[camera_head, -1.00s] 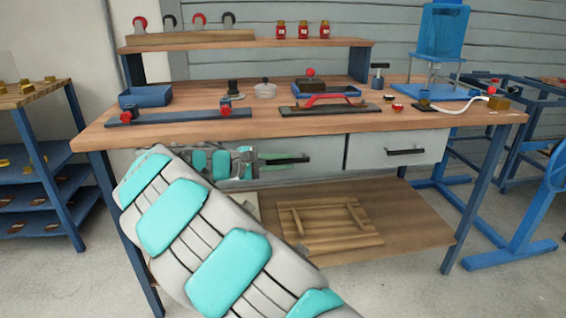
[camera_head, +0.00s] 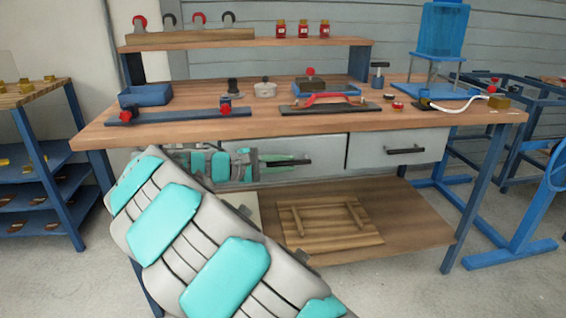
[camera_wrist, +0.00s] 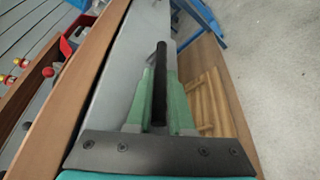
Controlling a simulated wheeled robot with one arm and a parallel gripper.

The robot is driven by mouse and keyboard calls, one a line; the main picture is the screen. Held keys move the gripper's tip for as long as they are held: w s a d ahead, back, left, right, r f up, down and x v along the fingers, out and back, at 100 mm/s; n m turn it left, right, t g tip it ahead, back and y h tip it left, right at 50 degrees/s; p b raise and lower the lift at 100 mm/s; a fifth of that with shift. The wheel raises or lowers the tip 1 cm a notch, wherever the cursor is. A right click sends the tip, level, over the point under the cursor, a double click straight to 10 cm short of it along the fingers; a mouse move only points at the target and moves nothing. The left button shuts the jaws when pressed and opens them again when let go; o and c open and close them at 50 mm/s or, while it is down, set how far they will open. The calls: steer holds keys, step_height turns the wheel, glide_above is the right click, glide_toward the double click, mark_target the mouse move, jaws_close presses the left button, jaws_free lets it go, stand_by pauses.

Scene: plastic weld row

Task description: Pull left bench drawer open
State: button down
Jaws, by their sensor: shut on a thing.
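The left bench drawer (camera_head: 325,152) has a plain grey front under the wooden bench top. Its dark bar handle (camera_wrist: 160,85) runs lengthwise between my green fingers in the wrist view. My gripper (camera_head: 287,161) is at the drawer front, shut on this handle. In the wrist view my gripper (camera_wrist: 159,92) has one finger on each side of the bar. My arm hides the left part of the drawer front in the head view. Whether the drawer stands slightly out from the bench is hard to tell.
The right drawer (camera_head: 370,152), with its own dark handle, is beside the left one. The bench top (camera_head: 270,120) carries tools and blue trays. A lower shelf (camera_head: 415,215) holds a wooden panel (camera_head: 330,222). A blue rack (camera_head: 50,175) stands at the left.

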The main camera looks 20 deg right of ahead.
steer(key=s+a+b, duration=0.1)
steer(key=s+a, duration=0.1)
steer(key=s, duration=0.7)
steer(key=s+a+b, duration=0.1)
steer(key=s+a, duration=0.2)
steer(key=s, duration=0.6)
steer(key=shift+s+a+b, duration=0.2)
steer(key=shift+s+b, duration=0.15)
steer(key=c, duration=1.1)
jaws_free()
steer(key=shift+a, duration=0.1)
steer(key=v, duration=0.7)
steer(key=shift+a+r, duration=0.1)
steer(key=shift+a, duration=0.25)
